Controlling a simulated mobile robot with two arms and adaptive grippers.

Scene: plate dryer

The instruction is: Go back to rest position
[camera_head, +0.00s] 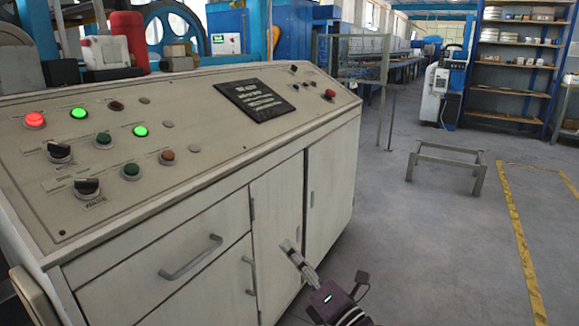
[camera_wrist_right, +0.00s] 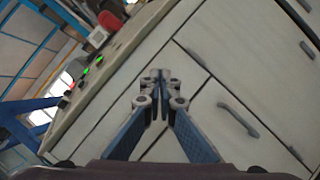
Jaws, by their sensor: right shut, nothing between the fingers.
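My right gripper (camera_head: 291,250) is low in front of the cabinet doors of a beige control console (camera_head: 200,222). In the right wrist view its two fingers (camera_wrist_right: 158,78) are together with nothing between them. The console's drawer and door fronts fill much of that view behind the fingers. I cannot tell whether the fingertips touch the cabinet front. The console top carries a red lit button (camera_head: 35,119), a green lit button (camera_head: 79,113), another green lit button (camera_head: 140,131) and black rotary knobs. My left gripper does not show in either view.
A drawer handle (camera_head: 190,258) juts from the console front. Grey floor (camera_head: 430,240) is open to the right. A low metal frame (camera_head: 445,162) stands there, with yellow floor tape (camera_head: 517,230) beyond. Shelves (camera_head: 515,80) and blue machinery stand at the back.

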